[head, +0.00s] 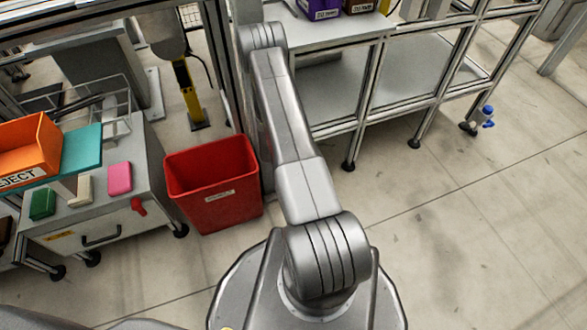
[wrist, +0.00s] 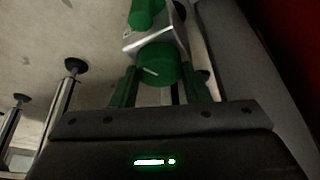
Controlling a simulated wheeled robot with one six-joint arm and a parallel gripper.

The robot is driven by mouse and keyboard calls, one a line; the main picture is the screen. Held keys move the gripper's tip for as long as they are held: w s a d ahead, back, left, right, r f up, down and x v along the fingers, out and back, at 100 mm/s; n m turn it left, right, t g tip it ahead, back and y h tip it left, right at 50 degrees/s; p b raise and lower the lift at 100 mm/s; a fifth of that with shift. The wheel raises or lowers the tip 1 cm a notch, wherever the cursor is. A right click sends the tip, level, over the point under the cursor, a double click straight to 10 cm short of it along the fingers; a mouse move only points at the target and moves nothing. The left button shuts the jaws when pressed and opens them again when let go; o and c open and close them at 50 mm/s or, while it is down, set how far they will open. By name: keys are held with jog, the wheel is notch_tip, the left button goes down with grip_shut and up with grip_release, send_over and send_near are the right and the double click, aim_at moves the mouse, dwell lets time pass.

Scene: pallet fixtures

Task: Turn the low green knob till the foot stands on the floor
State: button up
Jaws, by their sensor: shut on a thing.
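In the wrist view, a round green knob (wrist: 160,65) with a white mark line on its face sits on a silver metal block. My gripper (wrist: 159,75) has its two dark green fingers on either side of the knob and is shut on it. A second green cylinder (wrist: 142,14) shows beyond the block. In the head view, my arm hides my gripper and the green knob.
Other black feet (wrist: 76,65) on metal legs show at left in the wrist view. In the head view, a red bin (head: 214,187) stands left of my arm. A frame rack (head: 395,78) stands right, with a blue knob (head: 488,111) on its far-right leg.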

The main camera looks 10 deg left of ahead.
jog(key=shift+r+m+h+p, duration=0.35)
jog(key=shift+m+p, duration=0.75)
jog(key=shift+p, duration=1.05)
jog(key=shift+f+p, duration=0.1)
jog(key=shift+p, duration=0.3)
jog(key=shift+a+f+m+h+p, duration=0.1)
jog(key=shift+f+m+h+p, duration=0.15)
jog(key=shift+m+p, duration=0.4)
jog(key=o, duration=1)
jog(key=shift+r, duration=0.15)
jog(key=p+v, duration=0.3)
jog(key=v, duration=1)
jog(key=shift+s+r, duration=0.1)
jog(key=shift+r, duration=0.15)
